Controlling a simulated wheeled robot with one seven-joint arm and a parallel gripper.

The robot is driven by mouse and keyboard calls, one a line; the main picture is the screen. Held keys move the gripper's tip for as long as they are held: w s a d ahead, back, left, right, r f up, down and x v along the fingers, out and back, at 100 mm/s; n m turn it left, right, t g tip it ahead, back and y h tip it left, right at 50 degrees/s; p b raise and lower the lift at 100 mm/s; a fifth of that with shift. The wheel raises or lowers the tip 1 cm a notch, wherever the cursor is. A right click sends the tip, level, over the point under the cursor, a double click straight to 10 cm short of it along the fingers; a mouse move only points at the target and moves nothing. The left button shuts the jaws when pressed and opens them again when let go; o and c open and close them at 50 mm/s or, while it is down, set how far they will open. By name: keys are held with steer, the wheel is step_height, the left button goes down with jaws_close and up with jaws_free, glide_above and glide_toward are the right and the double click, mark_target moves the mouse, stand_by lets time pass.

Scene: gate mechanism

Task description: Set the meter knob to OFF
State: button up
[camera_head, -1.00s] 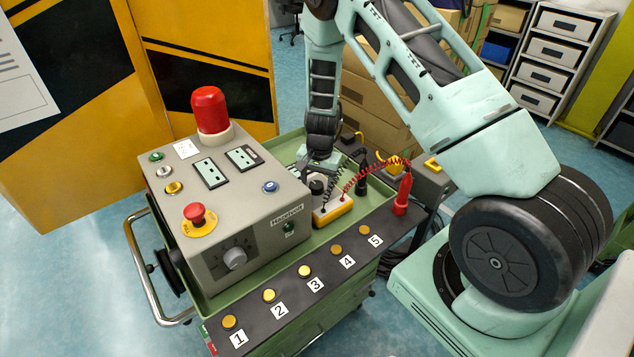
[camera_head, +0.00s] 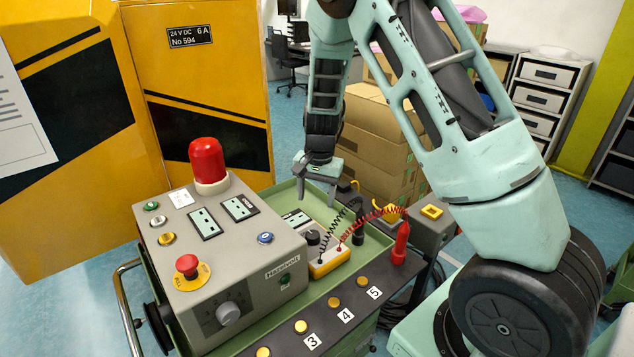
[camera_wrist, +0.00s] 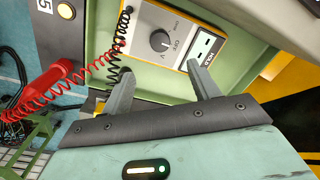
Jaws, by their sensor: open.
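The yellow-edged meter (camera_head: 328,262) lies in the green cart tray, with its black round knob (camera_head: 312,237) on top. The wrist view shows the meter's grey face (camera_wrist: 180,22) and the knob (camera_wrist: 160,41) beyond my fingers. A light mark on the knob appears to face the lettering at its right, which looks like OFF; the small picture leaves its exact angle uncertain. My gripper (camera_head: 318,192) hangs above the meter, apart from the knob. In the wrist view my gripper (camera_wrist: 158,69) has its two grey fingers spread with nothing between them.
A grey control box (camera_head: 235,265) with a red beacon (camera_head: 207,160) stands left of the meter. Black and red coiled leads (camera_head: 372,221) run from the meter to probes, including a red one (camera_head: 401,243). Cardboard boxes (camera_head: 375,135) stand behind the cart.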

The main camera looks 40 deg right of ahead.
steer(key=shift+s+r, duration=0.1)
steer(key=shift+r, duration=2.05)
